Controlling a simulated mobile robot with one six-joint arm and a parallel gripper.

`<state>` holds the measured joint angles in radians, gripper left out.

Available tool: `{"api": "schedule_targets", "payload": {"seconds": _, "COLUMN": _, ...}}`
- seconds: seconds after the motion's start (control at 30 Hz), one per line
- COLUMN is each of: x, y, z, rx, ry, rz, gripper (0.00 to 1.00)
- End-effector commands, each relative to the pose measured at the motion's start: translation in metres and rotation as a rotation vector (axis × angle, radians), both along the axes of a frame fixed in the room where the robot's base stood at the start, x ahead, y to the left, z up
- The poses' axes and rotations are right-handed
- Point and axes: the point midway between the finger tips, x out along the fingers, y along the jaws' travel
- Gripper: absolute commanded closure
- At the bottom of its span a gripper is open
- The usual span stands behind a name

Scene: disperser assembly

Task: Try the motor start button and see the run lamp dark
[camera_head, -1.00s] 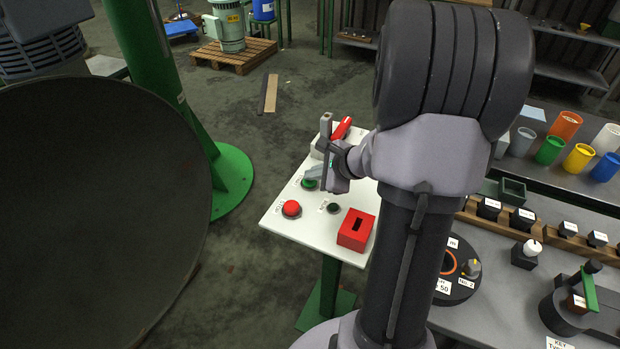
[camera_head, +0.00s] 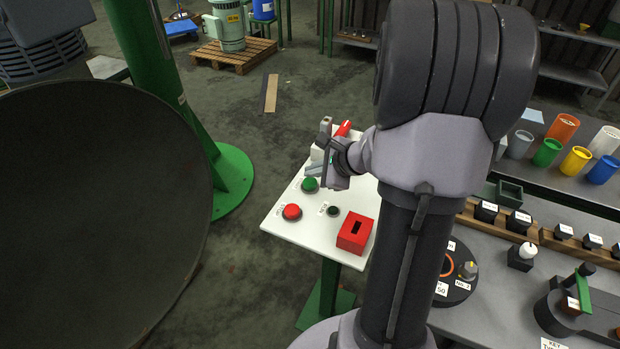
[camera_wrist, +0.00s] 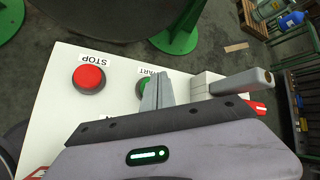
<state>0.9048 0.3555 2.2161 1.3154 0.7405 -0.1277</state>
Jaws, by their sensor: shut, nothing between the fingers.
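The white control panel (camera_head: 290,238) stands on a green post. It carries the red stop button (camera_head: 291,212), the green start button (camera_head: 310,185) and the small run lamp (camera_head: 333,211), which looks dark. My gripper (camera_head: 314,168) is shut and empty, with its fingertips just behind and over the start button. In the wrist view the shut fingers (camera_wrist: 158,92) cover most of the start button (camera_wrist: 143,84). The stop button (camera_wrist: 89,78) is clear to their left there. I cannot tell whether the fingertips touch the start button; they look slightly apart in the head view.
A red slotted box (camera_head: 355,232) sits at the panel's front right. A grey bench with colored cups (camera_head: 547,152) stands on the right. A green column (camera_head: 160,90) is on the left.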

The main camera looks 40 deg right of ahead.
Motion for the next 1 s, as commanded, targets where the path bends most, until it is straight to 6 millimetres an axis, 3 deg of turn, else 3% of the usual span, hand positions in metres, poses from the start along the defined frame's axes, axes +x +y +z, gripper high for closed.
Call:
{"api": "schedule_targets", "payload": {"seconds": 0.27, "x": 0.0, "y": 0.0, "z": 0.003, "rx": 0.0, "ry": 0.0, "rz": 0.0, "gripper": 1.0}}
{"api": "schedule_targets", "payload": {"seconds": 0.73, "x": 0.0, "y": 0.0, "z": 0.05, "rx": -0.002, "ry": -0.002, "rz": 0.0, "gripper": 1.0}}
{"api": "schedule_targets", "payload": {"seconds": 1.0, "x": 0.0, "y": 0.0, "z": 0.049, "rx": 0.0, "ry": 0.0, "rz": 0.0, "gripper": 1.0}}
